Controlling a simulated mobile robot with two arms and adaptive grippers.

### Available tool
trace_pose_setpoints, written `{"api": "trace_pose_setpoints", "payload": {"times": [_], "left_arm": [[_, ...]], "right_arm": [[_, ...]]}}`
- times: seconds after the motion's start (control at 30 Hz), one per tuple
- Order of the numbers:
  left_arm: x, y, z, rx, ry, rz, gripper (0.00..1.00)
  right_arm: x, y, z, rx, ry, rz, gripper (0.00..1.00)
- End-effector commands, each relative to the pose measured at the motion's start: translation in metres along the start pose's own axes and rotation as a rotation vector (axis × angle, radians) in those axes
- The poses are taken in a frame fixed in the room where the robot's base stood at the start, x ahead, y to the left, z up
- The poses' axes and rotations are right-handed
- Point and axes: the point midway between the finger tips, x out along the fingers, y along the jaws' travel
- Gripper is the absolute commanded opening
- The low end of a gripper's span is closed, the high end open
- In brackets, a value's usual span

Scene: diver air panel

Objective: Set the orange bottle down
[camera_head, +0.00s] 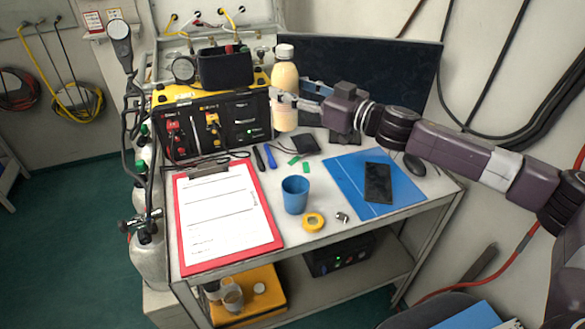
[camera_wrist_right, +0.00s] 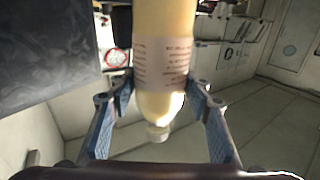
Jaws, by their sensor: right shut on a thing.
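The orange bottle (camera_head: 285,78) is pale yellow-orange with a white cap and a printed label. It stands upright at the back of the table, in front of the dark screen and beside the yellow and black panel box. My right gripper (camera_head: 288,99) is shut on it around the middle. In the right wrist view, the bottle (camera_wrist_right: 165,62) is between the two blue-padded fingers of my right gripper (camera_wrist_right: 162,115), cap toward the bottom of the picture. I cannot tell whether its base touches the table. My left gripper is not in view.
The table (camera_head: 325,235) holds a red clipboard (camera_head: 280,238), a blue cup (camera_head: 295,195), a yellow tape roll (camera_head: 314,222), a blue folder (camera_head: 405,192) with a dark phone (camera_head: 378,183), and a mouse (camera_head: 414,164). The panel box (camera_head: 215,125) is close on the bottle's left.

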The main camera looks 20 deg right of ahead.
Motion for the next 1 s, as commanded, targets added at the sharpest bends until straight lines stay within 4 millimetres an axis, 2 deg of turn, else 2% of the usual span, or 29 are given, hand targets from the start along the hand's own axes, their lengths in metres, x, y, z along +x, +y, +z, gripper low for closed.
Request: {"api": "trace_pose_setpoints", "payload": {"times": [0.03,0.4,0.53,0.83,1.0], "left_arm": [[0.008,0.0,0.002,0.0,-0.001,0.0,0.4],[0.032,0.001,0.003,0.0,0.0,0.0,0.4],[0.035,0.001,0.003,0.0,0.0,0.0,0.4],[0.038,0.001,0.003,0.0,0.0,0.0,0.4],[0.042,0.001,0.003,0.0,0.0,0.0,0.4]], "right_arm": [[0.0,0.0,0.016,0.004,-0.002,0.0,0.03],[0.0,-0.001,0.108,0.007,-0.001,0.001,0.03],[0.0,-0.001,0.13,0.004,0.001,0.0,0.03],[0.0,-0.001,0.151,0.001,0.002,0.0,0.03],[0.0,0.0,0.177,0.004,0.001,0.001,0.03]]}}
